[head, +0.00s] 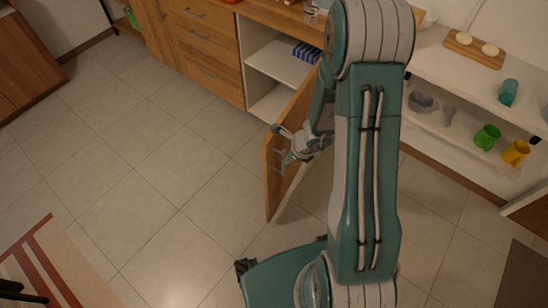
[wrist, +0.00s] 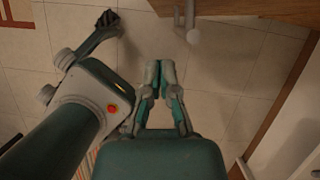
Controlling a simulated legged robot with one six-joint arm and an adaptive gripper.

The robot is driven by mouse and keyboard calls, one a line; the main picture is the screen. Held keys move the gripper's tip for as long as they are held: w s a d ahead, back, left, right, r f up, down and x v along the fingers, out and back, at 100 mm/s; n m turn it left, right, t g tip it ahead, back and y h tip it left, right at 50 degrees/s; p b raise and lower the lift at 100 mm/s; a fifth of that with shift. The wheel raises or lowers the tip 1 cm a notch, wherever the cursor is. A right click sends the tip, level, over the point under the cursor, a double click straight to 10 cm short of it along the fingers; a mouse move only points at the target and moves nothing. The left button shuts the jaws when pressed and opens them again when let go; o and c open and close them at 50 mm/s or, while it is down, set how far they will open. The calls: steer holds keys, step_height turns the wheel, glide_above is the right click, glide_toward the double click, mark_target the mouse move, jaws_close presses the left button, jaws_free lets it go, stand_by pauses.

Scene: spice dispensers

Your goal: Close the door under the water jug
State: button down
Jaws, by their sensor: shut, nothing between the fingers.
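The wooden cabinet door (head: 273,185) stands open in the head view, swung out from the white-shelved cabinet into the room. My gripper (head: 290,145) is beside the door in that view; whether it touches cannot be told. In the wrist view my gripper (wrist: 161,68) is shut with nothing in it. A wooden edge, seemingly the door (wrist: 245,8), crosses the top of the wrist view, with a grey handle (wrist: 190,22) ahead of the fingertips and apart from them. A clear vessel (head: 311,12) on the counter may be the jug; my arm hides much there.
The open cabinet holds a blue striped item (head: 306,51). Wooden drawers (head: 205,45) stand to its left. On the right, a shelf holds a green mug (head: 487,137) and a yellow mug (head: 515,152). The tiled floor (head: 150,170) left of the door is clear.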

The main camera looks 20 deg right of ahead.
mark_target(269, 163)
steer(key=shift+w+a+f, duration=1.8)
steer(key=shift+w+a, duration=0.1)
steer(key=shift+a, duration=0.05)
